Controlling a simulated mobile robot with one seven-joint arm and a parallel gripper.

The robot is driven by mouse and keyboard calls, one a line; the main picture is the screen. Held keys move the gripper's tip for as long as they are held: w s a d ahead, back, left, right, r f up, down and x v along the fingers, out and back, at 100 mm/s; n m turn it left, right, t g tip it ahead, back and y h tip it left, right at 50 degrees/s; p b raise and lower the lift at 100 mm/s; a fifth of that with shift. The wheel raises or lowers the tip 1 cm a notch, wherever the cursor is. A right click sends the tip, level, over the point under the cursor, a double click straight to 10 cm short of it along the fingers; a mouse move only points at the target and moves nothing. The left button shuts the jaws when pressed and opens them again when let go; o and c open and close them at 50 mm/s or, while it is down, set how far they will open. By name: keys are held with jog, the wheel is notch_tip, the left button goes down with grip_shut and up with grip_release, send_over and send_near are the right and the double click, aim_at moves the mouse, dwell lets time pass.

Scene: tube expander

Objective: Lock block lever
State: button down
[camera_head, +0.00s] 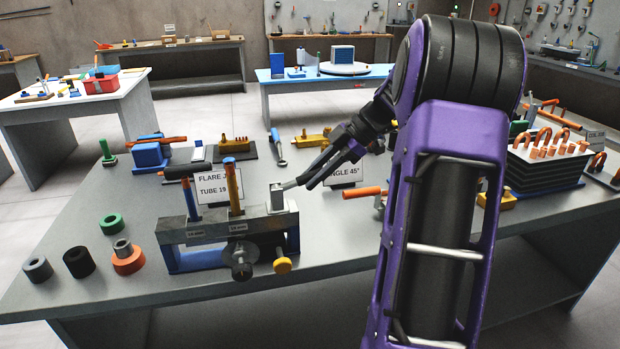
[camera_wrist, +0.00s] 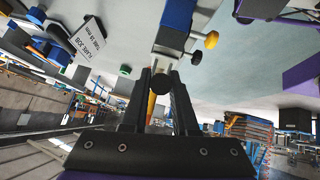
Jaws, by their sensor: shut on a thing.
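The tube-working block (camera_head: 230,225) is a grey metal bar on a blue base, near the front of the grey table. At its right end stands a light metal block (camera_head: 284,208). A short grey lever (camera_head: 291,184) rises from its top toward the right. My gripper (camera_head: 306,183) is shut around the lever's outer end. In the wrist view, a dark round end (camera_wrist: 157,82) sits between the fingers, below the light metal block (camera_wrist: 170,42). The fingers hide part of the lever.
Several rings, including an orange one (camera_head: 127,264), lie left. An angle sign (camera_head: 342,174) stands close behind my gripper.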

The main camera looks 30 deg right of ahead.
jog(key=shift+d+f+t+y+b, duration=0.2)
jog(key=shift+f+t+y+b, duration=0.1)
jog(key=shift+f+y+b, duration=0.55)
jog(key=shift+s, duration=0.1)
jog(key=c, duration=0.7)
grip_release()
jog(key=shift+r, duration=0.15)
jog(key=p+v, duration=0.2)
jog(key=v, duration=1.5)
jog(key=shift+d, duration=0.25)
